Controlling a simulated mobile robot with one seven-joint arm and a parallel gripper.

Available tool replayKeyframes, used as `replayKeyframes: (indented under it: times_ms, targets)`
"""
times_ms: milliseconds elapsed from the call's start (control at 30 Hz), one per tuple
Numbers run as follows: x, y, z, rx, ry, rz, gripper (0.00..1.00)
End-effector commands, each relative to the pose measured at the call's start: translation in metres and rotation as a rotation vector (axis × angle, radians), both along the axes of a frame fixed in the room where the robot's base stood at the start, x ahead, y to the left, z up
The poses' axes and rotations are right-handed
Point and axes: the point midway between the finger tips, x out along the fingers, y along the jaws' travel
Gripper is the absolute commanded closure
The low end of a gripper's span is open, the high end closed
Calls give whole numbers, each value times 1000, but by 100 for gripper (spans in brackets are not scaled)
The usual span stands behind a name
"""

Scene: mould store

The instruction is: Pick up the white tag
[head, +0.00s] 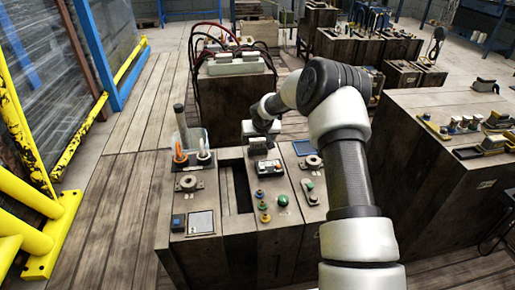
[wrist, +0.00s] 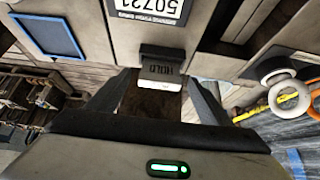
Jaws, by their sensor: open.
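The white tag (wrist: 160,72), with HOLD written on its darker part, shows in the wrist view just below a label plate, near the middle of the picture. My gripper (wrist: 152,105) is open, with one dark finger on each side of a gap, and the tag lies ahead of that gap. I see no finger touching the tag. In the head view my gripper (head: 259,145) is small, at the far side of the bench top, and I cannot make out the tag there.
A wooden control bench (head: 262,235) with buttons and a dark slot stands under my arm. White and orange ring handles (wrist: 285,85) are at right in the wrist view. Yellow rails (head: 35,235) stand left.

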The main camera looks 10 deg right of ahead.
Motion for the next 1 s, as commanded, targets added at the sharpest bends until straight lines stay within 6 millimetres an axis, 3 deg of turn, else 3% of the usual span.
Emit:
replayKeyframes:
  times_ms: [133,400,433,700,1000]
  targets:
    - [10,0,-17,1,-1,1,27]
    - [12,0,-18,0,-1,0,27]
    - [12,0,-18,0,-1,0,28]
    - [12,0,-18,-1,-1,1,71]
    - [12,0,-10,-1,-2,0,71]
